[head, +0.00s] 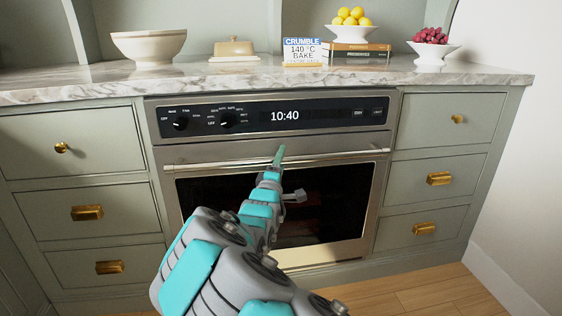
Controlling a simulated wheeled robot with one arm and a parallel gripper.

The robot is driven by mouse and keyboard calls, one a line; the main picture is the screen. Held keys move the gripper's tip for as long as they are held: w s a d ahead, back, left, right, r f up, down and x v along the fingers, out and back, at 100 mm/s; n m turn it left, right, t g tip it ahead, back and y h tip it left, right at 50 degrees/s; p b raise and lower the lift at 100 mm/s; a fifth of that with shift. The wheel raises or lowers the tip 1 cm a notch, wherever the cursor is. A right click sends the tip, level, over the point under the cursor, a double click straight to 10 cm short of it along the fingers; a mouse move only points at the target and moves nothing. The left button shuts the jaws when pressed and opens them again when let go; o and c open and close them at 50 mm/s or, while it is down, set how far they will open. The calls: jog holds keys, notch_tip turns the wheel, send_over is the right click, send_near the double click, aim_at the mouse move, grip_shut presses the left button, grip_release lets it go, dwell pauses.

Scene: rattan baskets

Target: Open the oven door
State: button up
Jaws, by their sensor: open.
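The oven (155,130) is built in under the counter, with a black control panel (330,114) showing 10:40. Its door (352,249) is shut and has a dark window with faint racks behind it. A long metal handle bar (222,164) runs across the door's top. My arm reaches forward from the bottom of the view, and my gripper (280,153) is in front of the handle's middle. It is open, with nothing visible in it. I cannot tell whether it touches the bar. My arm hides part of the door.
Drawers with brass pulls flank the oven on the left (87,213) and right (439,179). The marble counter (225,77) holds a bowl (148,46), a butter dish (233,50), a recipe sign (302,52), lemons and red fruit. Bare wooden floor (420,297) shows at lower right.

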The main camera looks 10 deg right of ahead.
jog(key=shift+c, duration=0.4)
grip_shut()
jog(key=shift+f, duration=0.1)
dwell(0.8)
